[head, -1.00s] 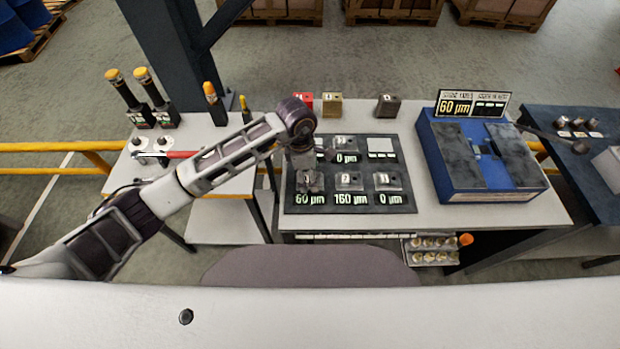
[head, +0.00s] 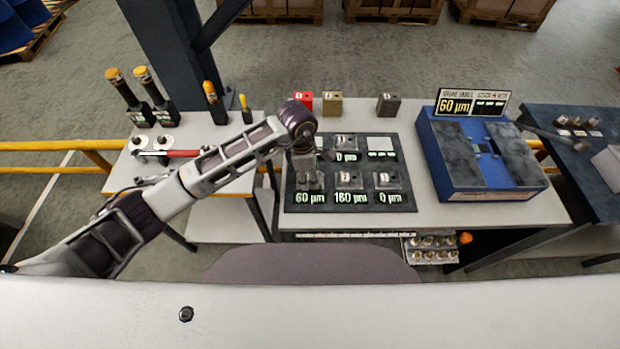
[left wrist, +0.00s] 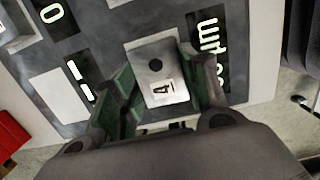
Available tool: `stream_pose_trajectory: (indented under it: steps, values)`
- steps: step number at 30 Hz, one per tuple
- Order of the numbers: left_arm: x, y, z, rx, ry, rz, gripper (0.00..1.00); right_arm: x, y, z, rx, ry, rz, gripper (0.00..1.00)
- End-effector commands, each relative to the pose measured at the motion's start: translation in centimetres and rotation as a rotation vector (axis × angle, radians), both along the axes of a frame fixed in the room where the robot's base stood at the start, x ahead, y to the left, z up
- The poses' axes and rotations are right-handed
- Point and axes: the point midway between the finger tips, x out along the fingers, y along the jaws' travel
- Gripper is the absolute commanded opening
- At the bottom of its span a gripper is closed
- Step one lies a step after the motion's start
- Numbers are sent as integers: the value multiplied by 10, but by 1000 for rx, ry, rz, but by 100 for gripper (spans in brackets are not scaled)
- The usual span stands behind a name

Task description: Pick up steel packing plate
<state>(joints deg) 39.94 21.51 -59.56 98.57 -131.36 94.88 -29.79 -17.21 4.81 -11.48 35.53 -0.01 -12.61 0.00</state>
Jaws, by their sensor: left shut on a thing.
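A grey steel packing plate marked 4 (left wrist: 160,75), with a dark round hole, sits between the fingers of my left gripper (left wrist: 160,90) in the left wrist view. The fingers are shut on its two sides. In the head view my left gripper (head: 308,178) points down over the front left cell of the dark mat (head: 330,204), above the 60 µm label. It hides most of the plate there. I cannot tell whether the plate is clear of the mat. My right gripper is not in view.
Similar plates lie on the mat in the 160 µm cell (head: 349,180), the front right cell (head: 388,180) and the back row (head: 345,142). A red block (head: 303,102), a brass block (head: 332,103) and a dark block (head: 389,104) stand behind. A blue box (head: 432,160) stands right.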

Motion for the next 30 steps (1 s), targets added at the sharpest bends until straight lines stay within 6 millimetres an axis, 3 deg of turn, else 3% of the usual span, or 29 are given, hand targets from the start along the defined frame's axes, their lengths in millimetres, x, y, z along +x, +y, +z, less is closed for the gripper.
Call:
stream_pose_trajectory:
  steps: [5, 19, 30]
  values:
    - [1, 0, 1, -1, -2, 0, 6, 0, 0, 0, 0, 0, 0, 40]
    - [1, 0, 10, -2, -3, -1, 6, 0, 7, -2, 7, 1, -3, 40]
    - [1, -1, 53, -2, -6, -1, 6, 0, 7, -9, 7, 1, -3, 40]
